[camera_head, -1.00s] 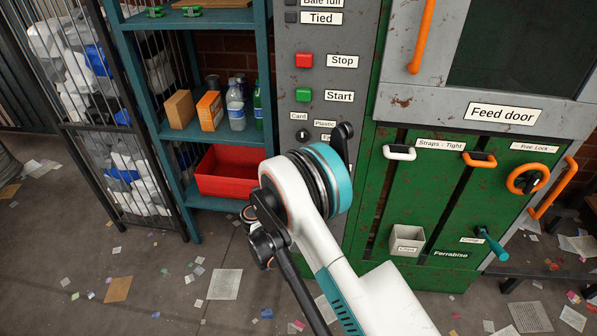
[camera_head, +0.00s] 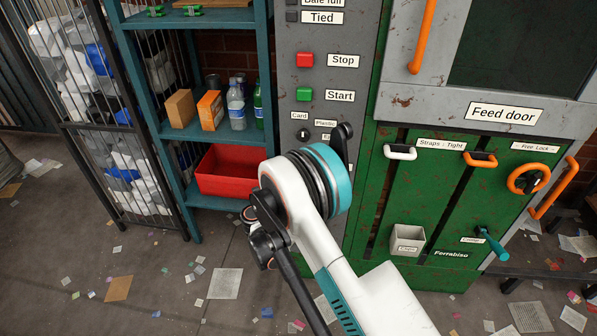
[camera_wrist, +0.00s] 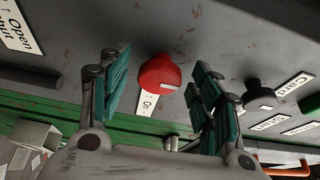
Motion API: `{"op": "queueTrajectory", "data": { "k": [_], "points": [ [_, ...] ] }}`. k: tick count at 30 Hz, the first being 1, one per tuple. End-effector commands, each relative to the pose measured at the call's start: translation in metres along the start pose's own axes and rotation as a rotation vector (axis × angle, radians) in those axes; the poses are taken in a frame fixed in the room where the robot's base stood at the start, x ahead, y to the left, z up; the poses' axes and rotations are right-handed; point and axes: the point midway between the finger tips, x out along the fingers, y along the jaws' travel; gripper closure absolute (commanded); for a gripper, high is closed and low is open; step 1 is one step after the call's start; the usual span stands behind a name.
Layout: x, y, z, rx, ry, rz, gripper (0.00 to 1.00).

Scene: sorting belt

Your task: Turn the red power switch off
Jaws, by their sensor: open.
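The red power switch (camera_wrist: 161,74) is a round red knob with a pale mark, on the grey panel in the wrist view. A label reading "On" with an arrow sits beside it, partly covered by the knob. My gripper (camera_wrist: 160,88) is open, with its teal finger pads on either side of the knob. I see no clear contact between the pads and the knob. In the head view my arm hides the red switch and my gripper.
A black selector knob (camera_wrist: 266,95) with Card labels is right of the gripper in the wrist view. In the head view, the red Stop button (camera_head: 305,60) and green Start button (camera_head: 304,94) are above my arm. Shelves (camera_head: 187,137) stand at left.

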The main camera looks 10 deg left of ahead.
Motion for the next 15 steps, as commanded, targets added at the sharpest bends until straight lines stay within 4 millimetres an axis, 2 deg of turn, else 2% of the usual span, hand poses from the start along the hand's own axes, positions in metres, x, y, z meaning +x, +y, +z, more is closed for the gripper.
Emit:
{"op": "queueTrajectory", "data": {
  "k": [5,15],
  "points": [
    [-0.021,0.000,0.001,0.000,-0.003,0.000,0.42],
    [-0.089,0.000,0.002,0.000,-0.004,0.000,0.42]
  ]
}}
